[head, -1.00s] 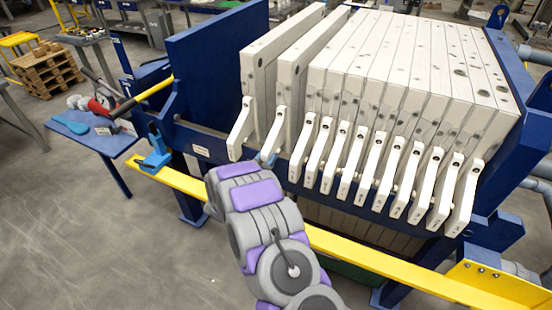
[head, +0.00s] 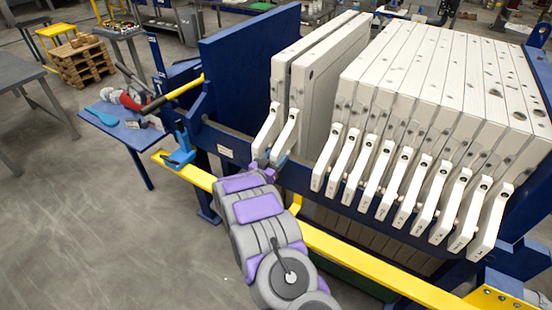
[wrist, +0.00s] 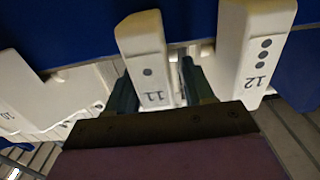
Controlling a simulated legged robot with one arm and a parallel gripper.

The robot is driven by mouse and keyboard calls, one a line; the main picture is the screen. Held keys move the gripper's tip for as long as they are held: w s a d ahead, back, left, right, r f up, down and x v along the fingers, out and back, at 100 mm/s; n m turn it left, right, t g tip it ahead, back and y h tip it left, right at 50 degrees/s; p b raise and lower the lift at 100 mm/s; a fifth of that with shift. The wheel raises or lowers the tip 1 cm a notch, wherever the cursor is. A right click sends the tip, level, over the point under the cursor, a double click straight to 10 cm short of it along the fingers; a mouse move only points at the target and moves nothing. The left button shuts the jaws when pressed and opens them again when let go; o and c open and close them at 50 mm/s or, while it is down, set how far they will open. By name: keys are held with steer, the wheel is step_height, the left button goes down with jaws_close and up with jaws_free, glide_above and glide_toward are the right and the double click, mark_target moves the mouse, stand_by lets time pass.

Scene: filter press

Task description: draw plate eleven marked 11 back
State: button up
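Plate eleven (head: 332,82) is a thick white filter plate, second from the left in the head view, standing upright on the press. Its handle (wrist: 148,68) carries the mark 11 and one dot in the wrist view. My gripper (head: 264,168) is at the lower end of this handle. In the wrist view its two dark fingers (wrist: 160,88) lie on either side of the handle, close against it. Plate twelve's handle (wrist: 258,55), marked 12 with dots, is just to the right there. Plate twelve (head: 292,60) stands close left of plate eleven in the head view.
A pack of several white plates (head: 440,70) stands to the right, with a clear gap from plate eleven. A blue end plate (head: 245,65) is at the left. A yellow rail (head: 370,264) runs low along the front. A small blue table (head: 118,128) holds tools.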

steer(key=shift+o, duration=0.2)
steer(key=shift+s+a, duration=0.1)
steer(key=shift+a, duration=0.15)
steer(key=v, duration=1.7)
steer(key=shift+p, duration=0.45)
steer(key=shift+a, duration=0.1)
